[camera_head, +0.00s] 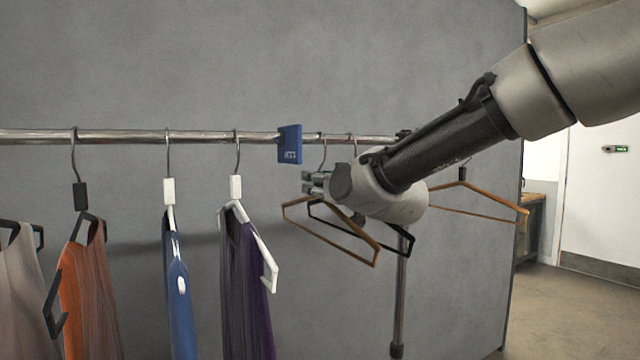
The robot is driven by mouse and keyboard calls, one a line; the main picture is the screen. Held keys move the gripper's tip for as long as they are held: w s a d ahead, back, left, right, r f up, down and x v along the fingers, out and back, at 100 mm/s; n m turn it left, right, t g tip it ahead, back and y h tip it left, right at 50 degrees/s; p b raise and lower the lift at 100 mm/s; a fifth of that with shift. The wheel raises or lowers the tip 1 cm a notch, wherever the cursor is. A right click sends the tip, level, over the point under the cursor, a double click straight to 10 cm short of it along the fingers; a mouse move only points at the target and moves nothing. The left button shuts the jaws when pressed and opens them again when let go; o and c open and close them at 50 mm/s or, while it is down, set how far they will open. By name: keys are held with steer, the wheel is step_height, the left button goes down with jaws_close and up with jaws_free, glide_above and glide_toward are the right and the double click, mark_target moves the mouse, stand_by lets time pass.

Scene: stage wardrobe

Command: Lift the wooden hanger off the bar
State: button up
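A bare wooden hanger (331,250) hangs from the metal bar (200,137), just right of the blue tag. Its hook shows above my gripper (308,183), and its triangular frame shows below. My gripper is at the height of this hanger's neck, pointing left, and overlaps it in the picture. The fingers are small and partly hidden, so I cannot tell whether they touch or grip the hanger. A second wooden hanger (478,215) shows to the right, behind my arm; its hook is mostly hidden.
A bare black hanger (425,243) hangs close behind the left wooden one. A blue tag (290,144) sits on the bar. Several garments hang to the left, including a purple one (245,290) and a blue one (178,300). A grey panel stands behind; an upright post (400,290) supports the bar.

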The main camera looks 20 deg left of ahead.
jaws_close()
steer(key=shift+r, duration=0.1)
steer(key=shift+r, duration=1.6)
steer(key=shift+s+d, duration=0.15)
steer(key=shift+s+d, duration=0.1)
steer(key=shift+d, duration=0.05)
steer(key=shift+v, duration=3.7)
